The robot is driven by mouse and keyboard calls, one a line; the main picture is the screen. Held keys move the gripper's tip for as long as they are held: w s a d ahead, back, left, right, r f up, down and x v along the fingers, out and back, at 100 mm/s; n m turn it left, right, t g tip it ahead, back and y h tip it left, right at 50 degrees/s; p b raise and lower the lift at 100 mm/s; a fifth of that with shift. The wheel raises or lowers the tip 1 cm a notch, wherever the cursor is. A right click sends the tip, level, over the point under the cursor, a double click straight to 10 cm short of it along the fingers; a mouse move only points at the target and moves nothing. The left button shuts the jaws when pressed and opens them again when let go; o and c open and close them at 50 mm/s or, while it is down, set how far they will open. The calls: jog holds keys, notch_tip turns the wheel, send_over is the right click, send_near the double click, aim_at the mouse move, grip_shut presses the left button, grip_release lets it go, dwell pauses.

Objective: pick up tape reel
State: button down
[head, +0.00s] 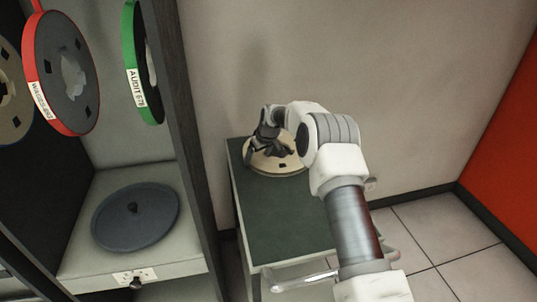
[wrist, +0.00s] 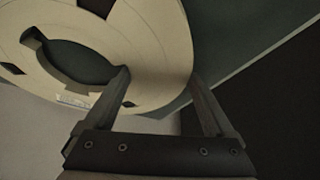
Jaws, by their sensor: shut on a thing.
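A cream tape reel (head: 262,166) is at the far end of a small green-topped table (head: 280,215), partly hidden by my gripper (head: 268,147). In the wrist view the reel (wrist: 160,42) fills the upper left, with a large central opening and dark slots. My gripper (wrist: 158,80) is shut on the reel's flat ring: the left finger is by the central opening, the right finger at the outer edge. The head view does not clearly show whether the reel touches the tabletop.
A dark cabinet at left holds a red-rimmed reel (head: 70,85) and a green-rimmed reel (head: 130,60) labelled AUDIT. A grey disc (head: 135,217) lies on its shelf (head: 75,262). A plain wall (head: 400,100) stands behind the table; tiled floor (head: 450,230) is clear at right.

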jog(key=shift+w+r, duration=0.1)
jog(key=shift+r, duration=0.15)
notch_tip(320, 180, up, 4)
jog(key=shift+f, duration=0.1)
jog(key=s+d+r, duration=0.7)
jog(key=s+d, duration=0.1)
notch_tip(320, 180, up, 13)
jog(key=p, duration=0.8)
jog(key=shift+s, duration=0.25)
jog(key=shift+f, duration=0.15)
